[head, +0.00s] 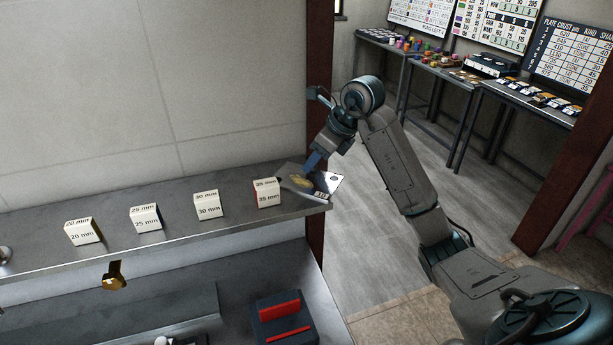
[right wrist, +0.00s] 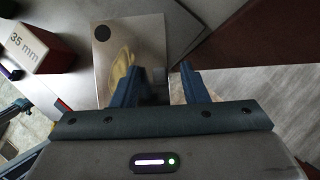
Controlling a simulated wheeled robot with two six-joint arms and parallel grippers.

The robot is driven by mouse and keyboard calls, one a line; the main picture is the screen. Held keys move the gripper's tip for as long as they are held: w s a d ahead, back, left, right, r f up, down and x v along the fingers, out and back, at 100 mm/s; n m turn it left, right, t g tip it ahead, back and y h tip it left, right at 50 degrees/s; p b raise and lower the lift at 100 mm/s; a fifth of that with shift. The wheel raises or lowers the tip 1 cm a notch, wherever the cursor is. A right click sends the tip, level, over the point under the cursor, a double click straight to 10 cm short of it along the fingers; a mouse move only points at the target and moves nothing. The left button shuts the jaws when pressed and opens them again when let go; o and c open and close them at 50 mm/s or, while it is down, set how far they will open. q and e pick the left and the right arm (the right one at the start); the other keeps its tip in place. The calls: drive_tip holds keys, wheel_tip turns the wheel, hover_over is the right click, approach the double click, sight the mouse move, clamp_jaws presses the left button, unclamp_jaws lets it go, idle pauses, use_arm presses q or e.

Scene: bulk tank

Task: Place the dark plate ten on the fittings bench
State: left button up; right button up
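A thin plate (head: 327,181) lies at the right end of a grey steel shelf (head: 160,241), beside the 35 mm block. In the right wrist view the plate (right wrist: 146,40) has a pale metallic face, a round dark spot and a yellowish patch; no number is readable. My right gripper (head: 313,161) is over the plate. In the right wrist view its two fingers (right wrist: 163,88) are apart, the left one overlapping the plate and the right one beyond its edge. I cannot tell whether they touch it. My left gripper is out of view. No label naming the fittings bench is readable.
White-faced blocks marked 20 mm (head: 84,233), 25 mm (head: 146,218), 30 mm (head: 207,206) and 35 mm (head: 266,194) stand along the shelf. A dark red post (head: 318,80) rises behind its right end. Farther back, benches (head: 528,102) hold small items under wall charts.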

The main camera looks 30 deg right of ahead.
clamp_jaws()
drive_tip(key=shift+r, duration=0.1)
